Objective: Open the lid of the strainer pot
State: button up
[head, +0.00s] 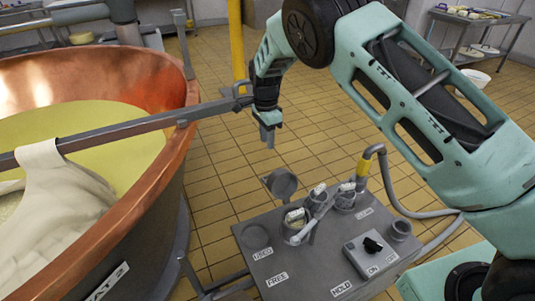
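A grey machine top (305,265) carries a round pot (297,238) with a white item inside, which I take to be the strainer pot. A round grey lid-like disc (282,184) stands tilted up behind it; I cannot tell how it is joined to the pot. My gripper (267,139) points down, above and behind the raised disc, apart from everything. It holds nothing visible; its finger gap is too small to judge.
A copper vat (165,165) with cloth (65,195) over a grey bar (130,128) fills the left. A hose (395,195) with a yellow collar runs right. Tiled floor lies behind.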

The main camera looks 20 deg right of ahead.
notch_tip(320, 180, up, 6)
jog(key=shift+w+r, duration=0.15)
jog(key=shift+w, duration=0.05)
jog(key=s+a+r+n+y+p, duration=0.1)
jog(key=s+a+r+n, duration=0.1)
jog(key=s+r+n, duration=0.45)
jog(key=s+a+r+n+p, duration=0.2)
jog(key=s+a+r, duration=0.1)
jog(key=s, duration=0.6)
jog(key=s+a+r+n+y+p, duration=0.1)
jog(key=s+a+r+n, duration=0.1)
jog(key=s+r+n, duration=0.45)
jog(key=s+d+n+p, duration=0.1)
jog(key=s+n, duration=0.3)
jog(key=s, duration=0.6)
jog(key=s+d+n+h+p, duration=0.1)
jog(key=s+d+n, duration=0.2)
jog(key=s, duration=0.7)
jog(key=shift+s+r+n+t, duration=0.2)
jog(key=shift+s+n+t, duration=0.2)
jog(key=shift+n, duration=0.2)
